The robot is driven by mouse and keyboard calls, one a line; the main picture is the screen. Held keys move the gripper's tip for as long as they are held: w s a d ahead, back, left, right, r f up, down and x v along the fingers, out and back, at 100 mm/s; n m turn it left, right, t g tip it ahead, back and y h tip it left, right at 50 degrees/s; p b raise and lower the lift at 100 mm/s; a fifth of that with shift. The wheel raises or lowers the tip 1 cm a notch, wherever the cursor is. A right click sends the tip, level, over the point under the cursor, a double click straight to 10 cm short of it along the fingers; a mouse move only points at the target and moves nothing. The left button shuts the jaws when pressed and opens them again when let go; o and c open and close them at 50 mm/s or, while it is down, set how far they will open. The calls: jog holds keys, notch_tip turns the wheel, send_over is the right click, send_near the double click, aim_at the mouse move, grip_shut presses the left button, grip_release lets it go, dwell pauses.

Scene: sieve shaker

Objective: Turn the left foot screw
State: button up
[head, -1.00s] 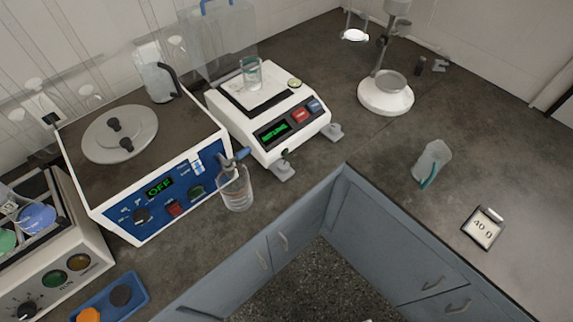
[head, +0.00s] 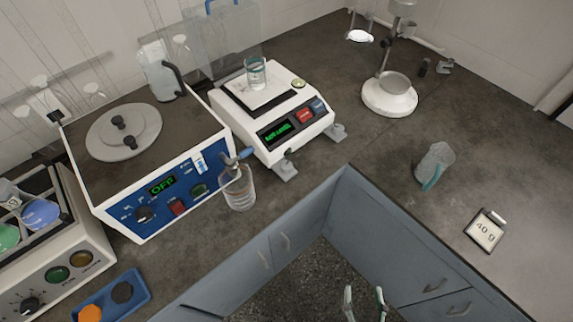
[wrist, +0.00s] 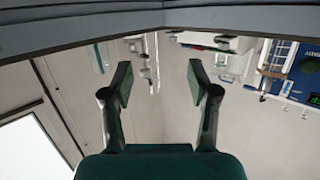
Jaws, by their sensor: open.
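The left foot screw (head: 286,169) is a grey knob-like foot under the front left corner of the white balance (head: 262,147). A matching right foot screw (head: 336,132) sticks out at the balance's front right corner. A beaker (head: 256,74) stands on the balance pan, and the display glows green with text too small to read. My gripper (head: 364,302) is low at the bottom of the head view, in front of the cabinets, well apart from the screw. In the wrist view my gripper (wrist: 161,84) is open with nothing between its fingers.
A scoop-like container (head: 435,166) and a card reading 40 g (head: 485,231) lie on the right counter. The counter's inner corner is clear.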

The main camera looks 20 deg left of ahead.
jog(key=w+a+n+y, duration=0.3)
jog(key=w+a+y, duration=0.1)
jog(key=w+a, duration=0.6)
jog(key=n+g+y, duration=0.1)
jog(key=n+y, duration=0.2)
jog(key=y, duration=0.1)
send_near(289, 171)
jog(key=shift+w+a+r, duration=0.2)
jog(key=shift+w+a, duration=0.3)
jog(key=shift+m, duration=0.3)
jog(key=x, duration=1)
jog(key=shift+w+f, duration=0.1)
jog(key=shift+w, duration=0.05)
grip_shut()
